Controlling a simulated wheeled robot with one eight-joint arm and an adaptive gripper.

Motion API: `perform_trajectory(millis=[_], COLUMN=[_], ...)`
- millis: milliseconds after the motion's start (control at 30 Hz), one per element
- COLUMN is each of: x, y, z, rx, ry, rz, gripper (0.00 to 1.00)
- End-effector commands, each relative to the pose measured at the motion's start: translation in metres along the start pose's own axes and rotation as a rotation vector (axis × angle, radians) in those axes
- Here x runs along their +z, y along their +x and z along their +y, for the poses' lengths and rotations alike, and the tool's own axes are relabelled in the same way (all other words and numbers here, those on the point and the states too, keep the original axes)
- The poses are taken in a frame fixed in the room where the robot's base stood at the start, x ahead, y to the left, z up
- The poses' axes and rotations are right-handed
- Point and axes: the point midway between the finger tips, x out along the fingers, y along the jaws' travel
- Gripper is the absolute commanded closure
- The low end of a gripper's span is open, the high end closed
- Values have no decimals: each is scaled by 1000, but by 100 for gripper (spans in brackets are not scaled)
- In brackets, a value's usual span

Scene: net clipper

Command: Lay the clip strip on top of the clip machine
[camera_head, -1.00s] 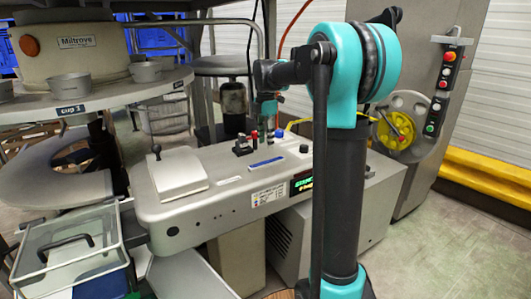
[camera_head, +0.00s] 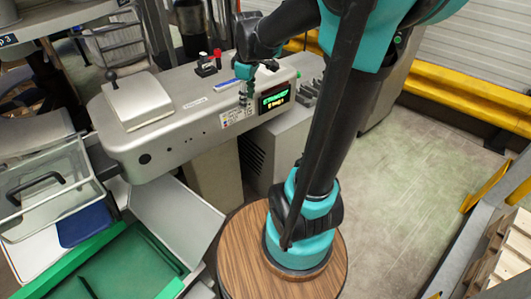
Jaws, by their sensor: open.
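The clip machine (camera_head: 180,92) is a long grey metal body with a flat top, a hinged lid (camera_head: 138,97) at its left and a green lit display (camera_head: 275,99) on its front. A narrow blue strip, which looks like the clip strip (camera_head: 226,85), lies on the machine's top left of the display. My gripper (camera_head: 244,99) points down just right of the strip, close to the machine's front edge. Its fingers are small and dark here. It is open, and nothing shows clearly between the fingers. I cannot tell whether it touches the strip.
Red and black knobs (camera_head: 217,58) and a small black block (camera_head: 206,69) stand on the machine's top behind the strip. A clear-lidded box (camera_head: 52,185) and a green tray (camera_head: 130,265) are at lower left. A yellow rail (camera_head: 455,95) runs along the right. Open floor (camera_head: 400,190) lies at right.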

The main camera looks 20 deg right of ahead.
Motion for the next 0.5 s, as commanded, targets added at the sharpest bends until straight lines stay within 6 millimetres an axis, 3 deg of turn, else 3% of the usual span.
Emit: perform_trajectory(millis=[100, 300, 500], x=[38, 91, 117], y=[30, 70, 90], z=[-41, -100, -132], rx=[38, 78, 88], ry=[274, 689, 906], rz=[36, 109, 154], gripper=[59, 59, 59])
